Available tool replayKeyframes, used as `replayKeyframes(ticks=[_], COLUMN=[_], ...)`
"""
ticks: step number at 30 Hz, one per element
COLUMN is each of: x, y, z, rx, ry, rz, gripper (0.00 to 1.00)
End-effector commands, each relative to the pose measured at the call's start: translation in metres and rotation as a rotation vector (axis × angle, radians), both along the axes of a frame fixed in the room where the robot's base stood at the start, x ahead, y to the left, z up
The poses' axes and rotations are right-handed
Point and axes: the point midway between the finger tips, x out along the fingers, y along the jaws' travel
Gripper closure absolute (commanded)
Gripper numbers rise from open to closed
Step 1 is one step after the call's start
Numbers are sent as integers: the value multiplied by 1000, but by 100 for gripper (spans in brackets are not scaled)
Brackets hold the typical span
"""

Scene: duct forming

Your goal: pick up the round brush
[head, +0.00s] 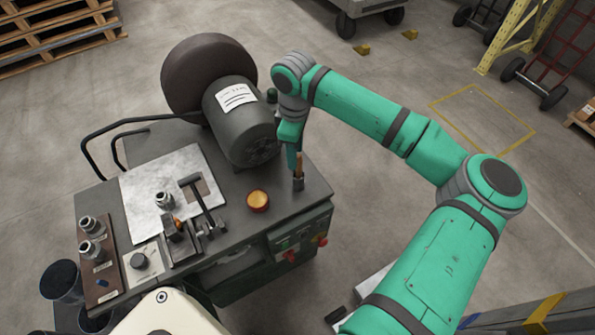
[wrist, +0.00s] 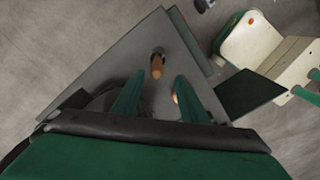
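The round brush (head: 298,183) stands upright near the right corner of the grey bench top, its orange-brown handle up and its dark end down. In the wrist view the brush (wrist: 157,67) shows just beyond my fingertips, in line with the gap between them. My gripper (head: 292,148) is right at the brush handle, pointing down, and partly covers it in the head view. In the wrist view my gripper (wrist: 160,77) has its two green fingers apart with nothing clamped. I cannot tell whether the handle top is between the fingers.
A dark motor with a large wheel (head: 236,115) stands close left of my gripper. An orange-yellow round tin (head: 258,200) sits left of the brush. A clamp tool (head: 183,240), a pale plate (head: 150,190) and metal fittings (head: 90,248) lie further left. The bench edge (head: 322,205) is close by.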

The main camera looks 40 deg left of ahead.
Motion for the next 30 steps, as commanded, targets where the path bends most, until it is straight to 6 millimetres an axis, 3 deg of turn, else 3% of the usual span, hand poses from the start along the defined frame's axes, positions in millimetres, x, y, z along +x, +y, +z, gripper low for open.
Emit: replayKeyframes(ticks=[9,17,23,30], x=[7,7,7,5], y=[-6,-5,-5,-2], z=[-39,-42,-42,-41], rx=[0,0,0,0], ry=[-1,-1,-1,-1], rz=[-14,-12,-13,-6], gripper=[60,60,100,100])
